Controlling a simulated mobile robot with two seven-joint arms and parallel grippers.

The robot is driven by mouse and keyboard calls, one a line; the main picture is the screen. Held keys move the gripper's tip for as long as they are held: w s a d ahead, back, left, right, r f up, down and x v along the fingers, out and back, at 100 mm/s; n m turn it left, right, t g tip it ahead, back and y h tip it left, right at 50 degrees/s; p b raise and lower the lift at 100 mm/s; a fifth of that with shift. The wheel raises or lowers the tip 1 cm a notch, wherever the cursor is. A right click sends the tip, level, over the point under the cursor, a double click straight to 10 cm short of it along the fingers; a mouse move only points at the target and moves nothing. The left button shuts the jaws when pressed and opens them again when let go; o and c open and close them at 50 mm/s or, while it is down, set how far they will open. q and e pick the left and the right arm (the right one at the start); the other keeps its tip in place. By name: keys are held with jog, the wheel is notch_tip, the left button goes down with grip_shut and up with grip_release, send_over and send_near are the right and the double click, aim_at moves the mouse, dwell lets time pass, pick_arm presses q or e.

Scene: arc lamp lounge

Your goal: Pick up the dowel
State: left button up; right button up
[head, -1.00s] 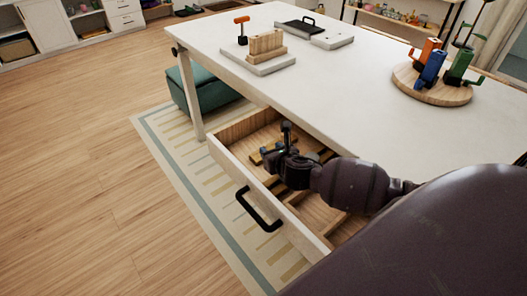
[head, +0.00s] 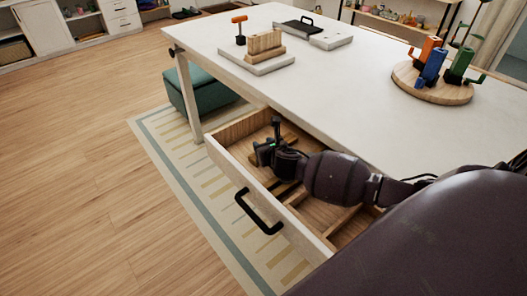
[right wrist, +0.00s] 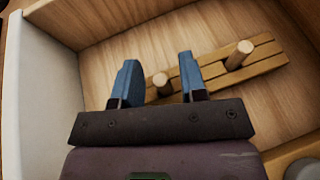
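The open wooden drawer (head: 229,171) under the white table holds a slatted wooden piece (right wrist: 218,68) with two short, pale dowels on it. One dowel (right wrist: 161,82) shows between my right fingers in the right wrist view; I cannot tell whether it is level with the fingertips. The other dowel (right wrist: 239,54) leans to the right of the fingers. My right gripper (right wrist: 158,66) is open, with its two blue fingers apart and gripping nothing. In the head view my right gripper (head: 266,150) is inside the drawer and hides the dowels. My left gripper is not in view.
Wooden dividers (head: 339,222) split the drawer's near part. The white table top (head: 330,92) overhangs the drawer's back. On it stand a stepped wooden block (head: 264,44) and a round wooden board (head: 432,90) with coloured items. A black handle (head: 258,211) juts from the drawer front.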

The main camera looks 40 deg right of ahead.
grip_shut()
